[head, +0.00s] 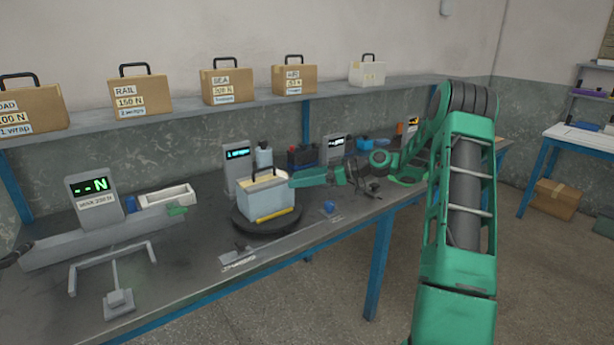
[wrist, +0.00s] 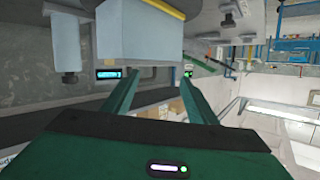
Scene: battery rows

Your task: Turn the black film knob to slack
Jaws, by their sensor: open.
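I cannot clearly make out the black film knob. My gripper (head: 295,180) reaches in from the right in the head view, just right of the pale blue battery block (head: 266,199). In the wrist view my gripper (wrist: 160,78) has its two green fingers apart with nothing between them. The battery block (wrist: 137,35) shows beyond the fingers there, with its yellow strip along the top of the picture.
The battery block sits on a dark round turntable (head: 263,227). A small blue knob (head: 329,207) stands near the bench edge. Lit display units (head: 237,163) stand behind. A grey rail (head: 100,242) and white tray (head: 167,196) are at left. Handled boxes (head: 140,95) line the shelf.

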